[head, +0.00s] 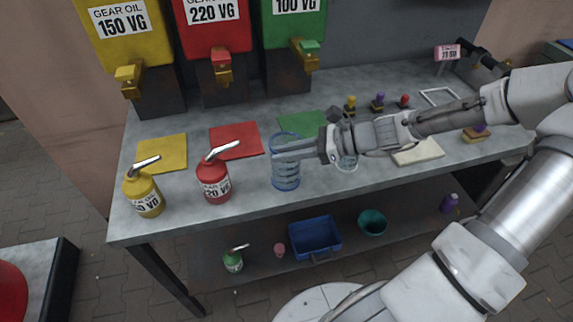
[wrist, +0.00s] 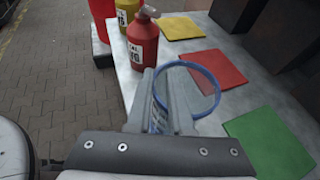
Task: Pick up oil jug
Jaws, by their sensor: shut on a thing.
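A clear jug with a blue rim and blue bands (head: 286,181) is at the front of the grey workbench (head: 245,202), upright or nearly so. My gripper (head: 279,153) reaches it from the right and is shut on it. In the wrist view my gripper's fingers (wrist: 161,85) close on the jug's wall, with the blue rim (wrist: 217,103) beside them. Part of the jug is hidden behind the fingers. I cannot tell whether its base touches the bench.
A red oil can (head: 213,183) and a yellow one (head: 144,195) stand to the left. Coloured mats lie behind, below oil tanks. The lower shelf holds a blue bin (head: 315,238) and a small green can (head: 233,262).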

